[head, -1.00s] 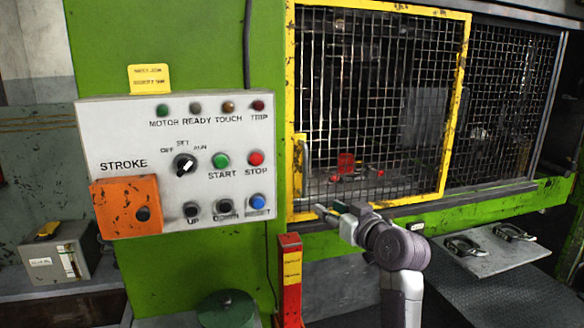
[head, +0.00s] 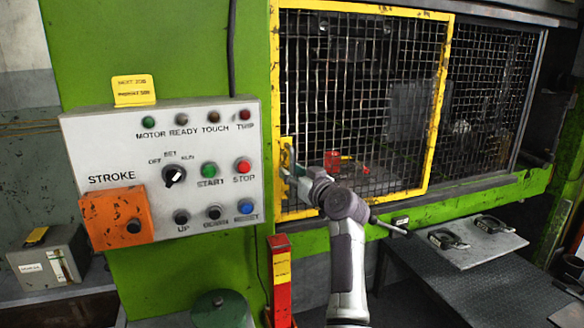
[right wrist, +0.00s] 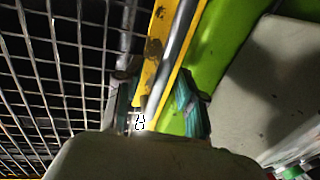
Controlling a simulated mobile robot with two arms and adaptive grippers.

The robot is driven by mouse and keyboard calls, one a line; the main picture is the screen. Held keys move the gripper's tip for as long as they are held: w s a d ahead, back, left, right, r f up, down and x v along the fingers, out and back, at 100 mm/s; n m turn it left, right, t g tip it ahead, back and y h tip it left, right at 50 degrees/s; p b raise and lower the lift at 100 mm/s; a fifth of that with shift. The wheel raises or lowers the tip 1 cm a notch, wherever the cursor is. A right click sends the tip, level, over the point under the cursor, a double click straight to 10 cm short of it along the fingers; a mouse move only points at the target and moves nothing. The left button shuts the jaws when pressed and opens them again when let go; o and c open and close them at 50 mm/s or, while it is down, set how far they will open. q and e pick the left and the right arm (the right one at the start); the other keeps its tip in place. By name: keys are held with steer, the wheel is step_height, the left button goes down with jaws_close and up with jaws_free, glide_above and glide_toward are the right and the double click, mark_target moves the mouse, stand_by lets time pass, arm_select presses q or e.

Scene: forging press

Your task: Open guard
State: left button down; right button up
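The guard is a yellow-framed wire-mesh panel (head: 438,105) across the left part of the press opening; its left edge is against the green press body. A yellow handle (head: 286,154) is on its left frame bar. My right gripper (head: 291,174) is at the handle's lower part. In the right wrist view its fingers (right wrist: 160,95) are apart, one on each side of a yellow bar (right wrist: 162,45), with mesh to the left. Whether the fingers touch the bar is unclear. My left gripper is in neither view.
A grey control panel (head: 100,145) with knobs, buttons and an orange box stands left of the guard. A red post (head: 281,290) is below it. A plate (head: 470,250) with two black handles lies at right. Dark mesh (head: 500,100) covers the opening's right part.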

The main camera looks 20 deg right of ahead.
steer(key=shift+w+a, duration=0.15)
steer(key=shift+w, duration=0.2)
jaws_close()
